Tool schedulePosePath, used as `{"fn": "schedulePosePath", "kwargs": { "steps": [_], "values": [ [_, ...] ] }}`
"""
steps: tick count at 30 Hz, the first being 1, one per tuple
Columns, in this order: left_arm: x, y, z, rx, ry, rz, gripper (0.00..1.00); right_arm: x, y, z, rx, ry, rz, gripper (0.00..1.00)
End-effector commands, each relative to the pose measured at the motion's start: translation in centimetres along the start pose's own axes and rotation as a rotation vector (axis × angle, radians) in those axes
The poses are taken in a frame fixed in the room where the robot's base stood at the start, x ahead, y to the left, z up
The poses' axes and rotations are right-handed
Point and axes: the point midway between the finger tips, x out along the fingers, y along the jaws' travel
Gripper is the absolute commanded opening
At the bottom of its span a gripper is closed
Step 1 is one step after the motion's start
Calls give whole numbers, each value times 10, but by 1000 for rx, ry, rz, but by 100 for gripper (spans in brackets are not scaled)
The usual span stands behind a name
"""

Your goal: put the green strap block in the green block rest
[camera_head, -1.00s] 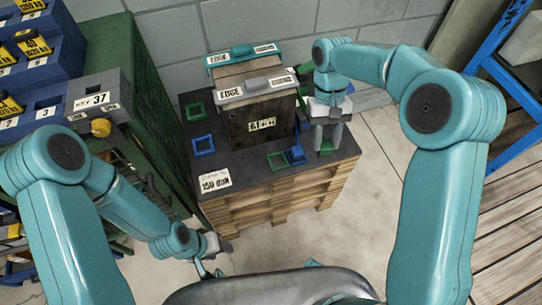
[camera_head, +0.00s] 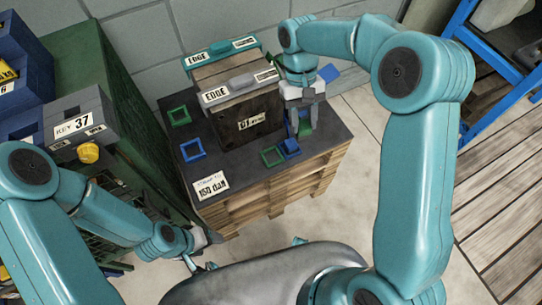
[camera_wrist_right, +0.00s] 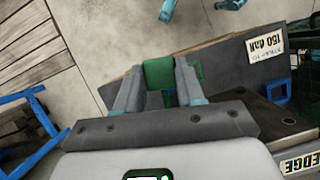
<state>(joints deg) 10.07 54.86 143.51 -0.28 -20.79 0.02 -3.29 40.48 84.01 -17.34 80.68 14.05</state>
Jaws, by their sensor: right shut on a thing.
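The green strap block (camera_wrist_right: 158,74) is between the fingers of my right gripper (camera_wrist_right: 158,85), which is shut on it. In the head view the right gripper (camera_head: 303,122) holds it above the right part of the dark pallet top, beside the dark mould, and the fingers partly hide it. A green square frame (camera_head: 271,157) lies in front of the mould, left of the gripper. Another green frame (camera_head: 178,115) lies at the far left of the top. I cannot tell which one is the green block rest. My left gripper (camera_head: 199,245) is low in front of the pallet, its jaws unclear.
A blue block (camera_head: 289,147) sits close to the nearer green frame. A blue frame (camera_head: 193,150) lies at the left. The mould (camera_head: 248,122) stands in the middle of the pallet top (camera_head: 235,178). A green cabinet (camera_head: 120,110) is at the left, a blue rack (camera_head: 500,65) at the right.

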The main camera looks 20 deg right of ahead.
Motion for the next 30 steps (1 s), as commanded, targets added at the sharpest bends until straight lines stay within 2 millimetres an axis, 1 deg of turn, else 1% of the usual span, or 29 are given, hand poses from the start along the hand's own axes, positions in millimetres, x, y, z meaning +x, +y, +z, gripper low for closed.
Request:
{"fn": "schedulePosePath", "kwargs": {
  "steps": [5, 12, 30],
  "values": [
    [-10, 4, 0, 0, 0, 0, 68, -11, -2, 4, 0, 0, 0, 11],
    [-34, 12, 1, 0, 0, 0, 68, -38, -4, 13, -1, 0, 0, 11],
    [-87, 31, 2, 0, 0, 0, 68, -98, -4, 37, -1, 0, 0, 11]
  ]
}}
